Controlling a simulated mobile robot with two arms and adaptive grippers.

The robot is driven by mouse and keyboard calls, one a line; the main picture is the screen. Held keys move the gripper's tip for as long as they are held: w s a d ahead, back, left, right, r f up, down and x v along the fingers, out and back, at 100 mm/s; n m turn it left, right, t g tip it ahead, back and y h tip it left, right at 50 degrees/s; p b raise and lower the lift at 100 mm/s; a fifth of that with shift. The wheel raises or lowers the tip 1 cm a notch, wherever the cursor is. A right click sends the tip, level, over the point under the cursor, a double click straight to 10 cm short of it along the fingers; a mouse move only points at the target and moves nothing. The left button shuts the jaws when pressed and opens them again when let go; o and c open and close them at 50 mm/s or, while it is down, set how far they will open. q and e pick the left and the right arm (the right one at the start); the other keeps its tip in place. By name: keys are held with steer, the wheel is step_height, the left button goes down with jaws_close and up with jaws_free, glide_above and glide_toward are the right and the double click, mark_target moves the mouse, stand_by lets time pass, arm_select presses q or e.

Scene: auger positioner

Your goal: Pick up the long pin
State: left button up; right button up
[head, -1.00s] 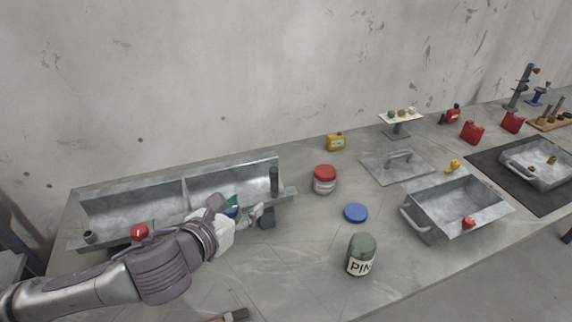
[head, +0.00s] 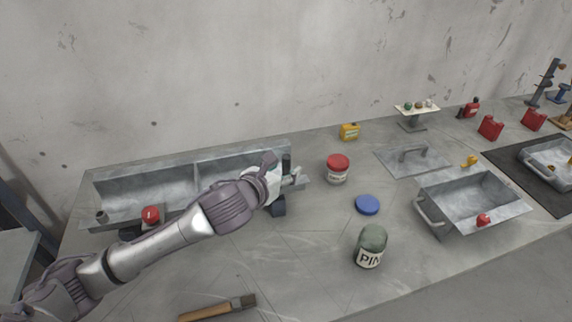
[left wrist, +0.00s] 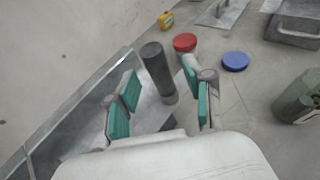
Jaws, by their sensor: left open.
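The long pin (left wrist: 158,70) is a dark grey cylinder standing upright at the right end of the metal trough (head: 140,192). In the head view only its upper part (head: 286,159) shows, behind my left gripper (head: 286,178). In the left wrist view my left gripper (left wrist: 163,92) is open, with one green-padded finger on each side of the pin. The pin stands between and a little beyond the fingers, and I cannot tell whether they touch it. The pin's lower end is partly hidden. My right gripper is not in view.
A red-lidded jar (head: 337,169), blue lid (head: 367,205) and jar labelled PIN (head: 370,247) stand right of the gripper. A metal tray (head: 470,205) is farther right. A wooden-handled tool (head: 210,309) lies at the front. The table between is clear.

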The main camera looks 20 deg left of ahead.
arm_select(q)
steer(key=shift+x, duration=1.1)
steer(key=shift+s, duration=0.1)
steer(key=shift+c, duration=0.2)
jaws_close()
steer(key=shift+r, duration=0.1)
